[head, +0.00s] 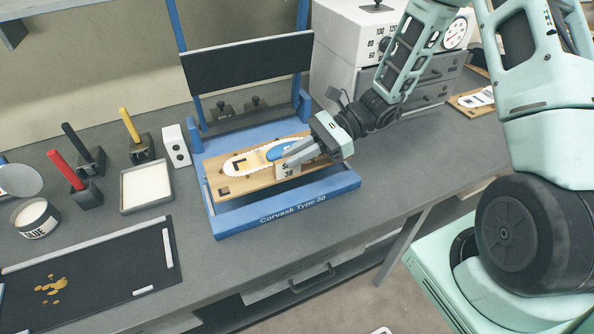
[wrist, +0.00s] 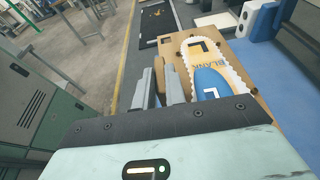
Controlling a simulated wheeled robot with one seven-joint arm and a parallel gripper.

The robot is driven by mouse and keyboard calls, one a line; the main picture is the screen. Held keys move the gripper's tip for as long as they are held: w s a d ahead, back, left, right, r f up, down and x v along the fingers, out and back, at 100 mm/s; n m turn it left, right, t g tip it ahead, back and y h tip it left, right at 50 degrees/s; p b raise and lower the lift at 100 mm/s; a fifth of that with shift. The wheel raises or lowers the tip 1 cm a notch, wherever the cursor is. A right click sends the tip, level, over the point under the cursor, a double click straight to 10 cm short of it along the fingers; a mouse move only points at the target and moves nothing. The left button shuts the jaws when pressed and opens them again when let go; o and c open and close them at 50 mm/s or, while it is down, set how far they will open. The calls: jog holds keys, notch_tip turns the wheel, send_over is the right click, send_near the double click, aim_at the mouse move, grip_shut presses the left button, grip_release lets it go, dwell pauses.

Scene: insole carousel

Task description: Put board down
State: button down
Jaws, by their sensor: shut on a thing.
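The board (head: 238,185) is a flat wooden plate carrying a white-edged insole shape with a blue part (head: 279,149). It lies over the blue press labelled "Corvask Type 30" (head: 290,215), inside its frame. I cannot tell whether it touches the press bed. My gripper (head: 292,158) is at the board's right part, shut on a small block with a label at its front edge. In the wrist view the gripper fingers (wrist: 160,88) are close together beside the board (wrist: 250,85), whose blue and white insole shows. The contact at the fingertips is partly hidden.
A dark mat (head: 90,275) lies front left.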

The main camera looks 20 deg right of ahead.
aim_at(303, 170)
jog(key=shift+f+p, duration=0.4)
jog(key=shift+f, duration=2.6)
jog(key=shift+f, duration=0.2)
jog(key=c, duration=1.5)
grip_release()
jog(key=shift+o, duration=0.2)
jog(key=shift+r, duration=0.2)
